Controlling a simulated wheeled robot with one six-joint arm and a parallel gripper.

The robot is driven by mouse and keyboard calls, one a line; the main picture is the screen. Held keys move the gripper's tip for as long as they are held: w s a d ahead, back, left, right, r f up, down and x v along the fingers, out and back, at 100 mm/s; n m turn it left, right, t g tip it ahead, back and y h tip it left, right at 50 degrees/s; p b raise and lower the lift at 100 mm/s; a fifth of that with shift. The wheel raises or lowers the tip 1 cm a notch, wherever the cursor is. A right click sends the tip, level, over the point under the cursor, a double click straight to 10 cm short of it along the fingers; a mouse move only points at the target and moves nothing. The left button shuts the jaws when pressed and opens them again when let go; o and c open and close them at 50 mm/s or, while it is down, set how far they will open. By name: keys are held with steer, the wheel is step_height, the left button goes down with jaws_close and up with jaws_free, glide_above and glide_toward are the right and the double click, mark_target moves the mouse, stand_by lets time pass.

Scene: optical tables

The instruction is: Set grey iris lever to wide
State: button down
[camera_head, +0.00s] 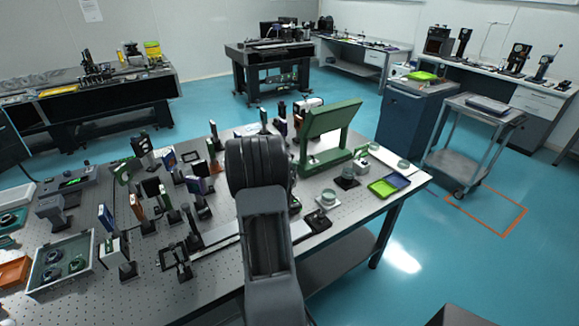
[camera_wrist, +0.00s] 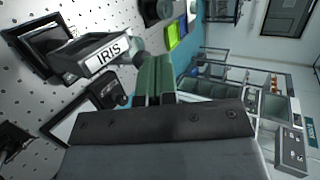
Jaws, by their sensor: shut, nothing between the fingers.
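In the wrist view a dark block with a white label reading IRIS (camera_wrist: 100,54) stands on the perforated table top, left of my gripper. My gripper (camera_wrist: 155,60) shows there as two greenish fingers side by side, shut and empty. The fingertips are close to the right end of the IRIS block in the picture; I cannot tell whether they touch it. I cannot make out the grey lever or its setting; the fingers may cover it. In the head view my own arm hides the gripper, and I cannot pick out the iris.
In the head view the perforated optical table (camera_head: 180,290) is crowded with small mounted optics. A large green frame (camera_head: 330,133) stands behind my arm to the right. A green tray (camera_head: 382,188) lies near the right corner, and a grey tray (camera_head: 90,270) of round parts at left.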

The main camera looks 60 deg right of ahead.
steer(key=shift+s+d+f, duration=0.2)
steer(key=shift+s+d, duration=0.2)
steer(key=shift+d, duration=0.4)
steer(key=shift+s+d+f, duration=0.15)
steer(key=shift+s+d, duration=0.25)
steer(key=shift+d, duration=0.4)
steer(key=shift+r, duration=0.1)
stand_by(0.5)
steer(key=shift+r+p, duration=0.7)
steer(key=a+r+p, duration=0.1)
steer(key=a+r, duration=0.5)
steer(key=r, duration=0.6)
steer(key=shift+w+a+r, duration=0.15)
steer(key=shift+a+r, duration=0.05)
steer(key=shift+a, duration=0.05)
stand_by(0.3)
